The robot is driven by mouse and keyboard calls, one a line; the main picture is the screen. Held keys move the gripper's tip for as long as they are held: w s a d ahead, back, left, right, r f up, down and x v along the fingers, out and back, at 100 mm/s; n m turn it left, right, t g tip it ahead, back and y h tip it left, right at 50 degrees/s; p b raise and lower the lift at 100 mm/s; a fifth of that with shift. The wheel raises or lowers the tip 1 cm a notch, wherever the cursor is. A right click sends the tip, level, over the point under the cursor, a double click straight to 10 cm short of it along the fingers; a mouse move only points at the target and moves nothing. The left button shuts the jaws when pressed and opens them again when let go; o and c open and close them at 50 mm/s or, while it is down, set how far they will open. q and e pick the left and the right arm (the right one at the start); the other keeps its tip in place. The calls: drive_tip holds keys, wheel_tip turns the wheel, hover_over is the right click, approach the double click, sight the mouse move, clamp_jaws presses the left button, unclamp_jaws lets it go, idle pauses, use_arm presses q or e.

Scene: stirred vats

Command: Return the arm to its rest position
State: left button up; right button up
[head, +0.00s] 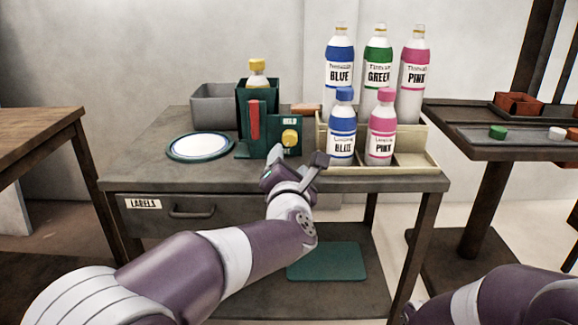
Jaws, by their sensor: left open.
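My left arm reaches in from the lower left, and its gripper (297,161) is open and empty at the front edge of the grey table (150,160). It is just in front of a green device (257,150) with a red lever (254,120) and a yellow knob (290,138). A bottle with a yellow cap (257,72) stands in or behind the device, its lower part hidden. Whether the fingers touch anything is hard to tell. Part of my right arm shows at the lower right; its gripper is out of view.
Several blue, green and pink bottles (340,75) stand in a cream tray (415,165) on the right. A plate (200,146) and grey bin (213,105) are on the left. A labels drawer (165,215) is below. A darker table (480,140) stands at right.

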use_arm(q)
drive_tip(key=s, duration=0.3)
drive_tip(key=shift+s, duration=0.15)
